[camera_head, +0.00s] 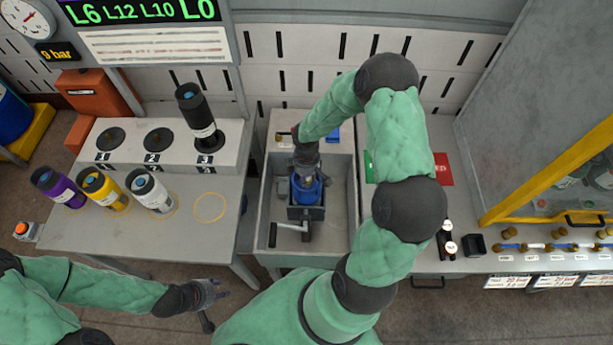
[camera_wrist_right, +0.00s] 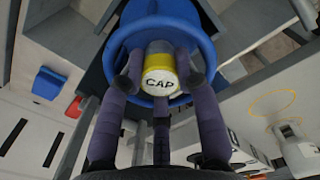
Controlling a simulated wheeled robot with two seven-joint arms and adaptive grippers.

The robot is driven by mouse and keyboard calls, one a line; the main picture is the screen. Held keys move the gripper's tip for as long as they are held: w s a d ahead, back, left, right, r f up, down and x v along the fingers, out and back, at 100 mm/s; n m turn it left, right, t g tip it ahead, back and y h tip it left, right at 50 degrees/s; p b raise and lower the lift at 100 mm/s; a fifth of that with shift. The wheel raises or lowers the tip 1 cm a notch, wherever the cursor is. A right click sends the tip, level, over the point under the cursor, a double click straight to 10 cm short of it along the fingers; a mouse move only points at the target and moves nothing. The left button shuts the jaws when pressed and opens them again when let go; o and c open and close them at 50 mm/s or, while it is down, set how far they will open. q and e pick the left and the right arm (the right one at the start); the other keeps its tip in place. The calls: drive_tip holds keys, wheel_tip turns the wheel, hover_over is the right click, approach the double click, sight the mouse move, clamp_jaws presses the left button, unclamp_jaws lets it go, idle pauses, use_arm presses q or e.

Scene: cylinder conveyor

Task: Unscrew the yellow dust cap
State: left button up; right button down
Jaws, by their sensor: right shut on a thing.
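In the right wrist view, the yellow dust cap (camera_wrist_right: 159,76) has a white face lettered CAP and a yellow side. It sits inside a blue round collar (camera_wrist_right: 178,22). The fingers of my right gripper (camera_wrist_right: 160,88) are shut around the cap from both sides. In the head view, my right gripper (camera_head: 306,165) is over the blue cylinder (camera_head: 306,190) held upright in the vise (camera_head: 304,213) in the grey basin. The cap itself is largely hidden there. My left gripper (camera_head: 217,289) is low beside the table, holding nothing, its fingers apart.
Purple (camera_head: 57,187), yellow (camera_head: 102,189) and white (camera_head: 148,190) cylinders stand on the left table (camera_head: 150,240), with an empty ring (camera_head: 209,207) beside them. A black cylinder (camera_head: 196,117) stands at spot 3 of the rack. A vise handle (camera_head: 290,226) sticks out in front.

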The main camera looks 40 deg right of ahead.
drive_tip(key=n+p, duration=0.2)
drive_tip(key=n, duration=0.1)
drive_tip(key=shift+r+n, duration=0.2)
drive_tip(key=shift+n, duration=0.1)
drive_tip(key=shift+n+p, duration=0.4)
drive_tip(key=shift+n, duration=0.5)
drive_tip(key=shift+f, duration=0.15)
drive_tip(key=n+p, duration=0.2)
drive_tip(key=n, duration=0.1)
drive_tip(key=shift+r, duration=0.2)
drive_tip(key=n+p, duration=0.1)
drive_tip(key=n, duration=0.1)
drive_tip(key=shift+n, duration=0.3)
drive_tip(key=shift+f+n, duration=0.2)
drive_tip(key=shift+n, duration=0.1)
